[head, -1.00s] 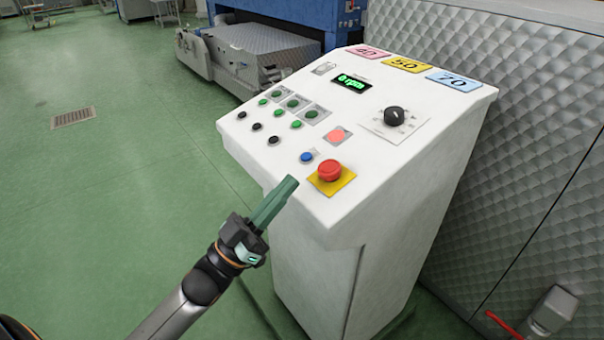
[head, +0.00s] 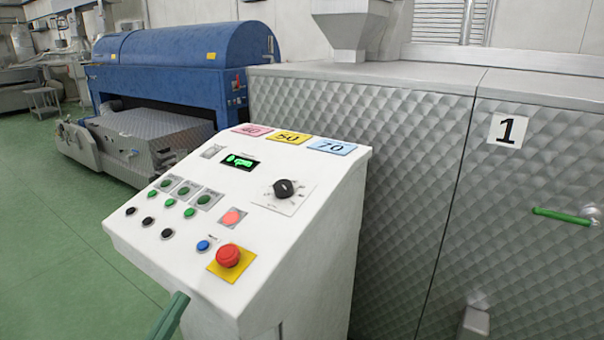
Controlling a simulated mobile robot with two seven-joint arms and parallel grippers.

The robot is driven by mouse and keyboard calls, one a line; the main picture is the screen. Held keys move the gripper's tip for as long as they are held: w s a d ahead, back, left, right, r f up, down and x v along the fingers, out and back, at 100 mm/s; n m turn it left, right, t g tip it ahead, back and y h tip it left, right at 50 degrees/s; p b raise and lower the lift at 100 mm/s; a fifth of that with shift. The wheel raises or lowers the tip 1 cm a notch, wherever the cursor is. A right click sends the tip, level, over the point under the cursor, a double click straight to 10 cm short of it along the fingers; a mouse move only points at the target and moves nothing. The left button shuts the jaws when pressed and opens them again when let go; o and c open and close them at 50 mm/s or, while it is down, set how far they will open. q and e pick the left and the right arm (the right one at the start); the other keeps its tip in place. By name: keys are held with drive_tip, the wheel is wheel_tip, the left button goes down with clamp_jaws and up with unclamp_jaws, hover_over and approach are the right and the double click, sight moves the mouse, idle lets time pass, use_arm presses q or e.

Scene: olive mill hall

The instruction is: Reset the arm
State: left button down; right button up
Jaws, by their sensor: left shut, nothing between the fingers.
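My left gripper (head: 170,317) shows only its green fingers at the bottom edge of the head view. They are shut with nothing between them, just in front of the lower left edge of the white control panel (head: 140,241). The rest of my left arm is out of the picture. My right gripper is not in view. The panel carries a red mushroom button (head: 228,255) on a yellow plate, a blue button (head: 203,245), a black knob (head: 285,189) and a green-lit display (head: 240,162).
A silver quilted-metal machine (head: 400,150) marked with a number 1 sign (head: 507,130) stands right behind the panel. A green handle (head: 562,216) sticks out at its right. A blue machine (head: 185,60) stands at the back left. Green floor (head: 40,230) lies free at the left.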

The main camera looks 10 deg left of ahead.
use_arm(q)
drive_tip(key=f+n+g+y, duration=0.1)
drive_tip(key=f, duration=0.1)
drive_tip(key=f+n+g+y+p, duration=0.1)
drive_tip(key=f+y, duration=0.1)
drive_tip(key=f, duration=0.1)
drive_tip(key=f+y+p, duration=0.1)
drive_tip(key=f+y, duration=0.1)
drive_tip(key=f, duration=0.1)
drive_tip(key=shift+w+d+n+g, duration=0.2)
drive_tip(key=shift+d+n+g, duration=0.2)
drive_tip(key=s+d+f+g+y+p, duration=0.1)
drive_tip(key=s+f+g, duration=0.4)
drive_tip(key=f, duration=0.5)
drive_tip(key=s+d+f+g+y+p, duration=0.1)
drive_tip(key=s+d+f+g+p, duration=0.2)
drive_tip(key=s+f, duration=0.6)
drive_tip(key=d+g, duration=0.2)
drive_tip(key=shift+d+f+g+y+p, duration=0.15)
drive_tip(key=shift+f+g+y+p, duration=0.15)
drive_tip(key=shift+f, duration=0.1)
